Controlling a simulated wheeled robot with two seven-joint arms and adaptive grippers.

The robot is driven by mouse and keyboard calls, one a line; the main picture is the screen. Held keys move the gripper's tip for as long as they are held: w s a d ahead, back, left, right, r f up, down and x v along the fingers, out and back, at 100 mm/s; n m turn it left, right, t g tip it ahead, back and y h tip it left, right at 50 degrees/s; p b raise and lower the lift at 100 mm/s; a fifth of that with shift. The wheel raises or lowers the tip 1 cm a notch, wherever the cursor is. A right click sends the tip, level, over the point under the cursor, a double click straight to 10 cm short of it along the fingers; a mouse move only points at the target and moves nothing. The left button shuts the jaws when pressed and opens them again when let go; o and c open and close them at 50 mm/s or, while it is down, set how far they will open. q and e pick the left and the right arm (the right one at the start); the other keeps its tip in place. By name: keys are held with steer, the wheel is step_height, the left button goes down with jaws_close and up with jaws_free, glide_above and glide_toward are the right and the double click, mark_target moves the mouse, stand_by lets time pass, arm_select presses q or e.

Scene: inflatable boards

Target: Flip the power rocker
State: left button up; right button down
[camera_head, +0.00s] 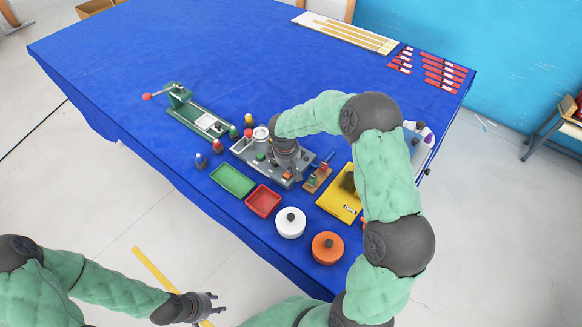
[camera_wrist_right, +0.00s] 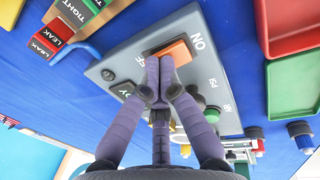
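The power rocker is an orange switch (camera_wrist_right: 172,50) on a grey panel (camera_wrist_right: 222,70), with ON and partly hidden OFF lettering beside it in the right wrist view. A small orange patch (camera_head: 287,175) shows at the panel's near end in the head view. My right gripper (camera_wrist_right: 160,75) is shut, its fingertips together at the rocker's edge. I cannot tell whether they touch it. In the head view my right gripper (camera_head: 290,160) is over the grey panel (camera_head: 246,153), partly hiding it. My left gripper (camera_head: 212,303) hangs off the table's near side, too small to read.
A yellow box (camera_head: 339,203) and LEAK/TIGHT blocks (camera_wrist_right: 50,38) stand close by. The blue table's far left is clear.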

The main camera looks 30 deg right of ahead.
mark_target(288, 175)
steer(key=shift+r, duration=0.1)
steer(key=r+p, duration=0.2)
steer(key=r, duration=0.1)
steer(key=r+p, duration=0.1)
steer(key=shift+a+r, duration=0.3)
steer(key=shift+r, duration=0.05)
step_height(288, 175, up, 9)
steer(key=a, duration=0.1)
steer(key=shift+s+a, duration=0.3)
steer(key=shift+s, duration=0.15)
steer(key=b, duration=0.3)
steer(key=d+b, duration=0.1)
steer(key=b, duration=0.2)
steer(key=shift+w+b, duration=0.25)
steer(key=shift+b, duration=0.15)
steer(key=shift+d, duration=0.1)
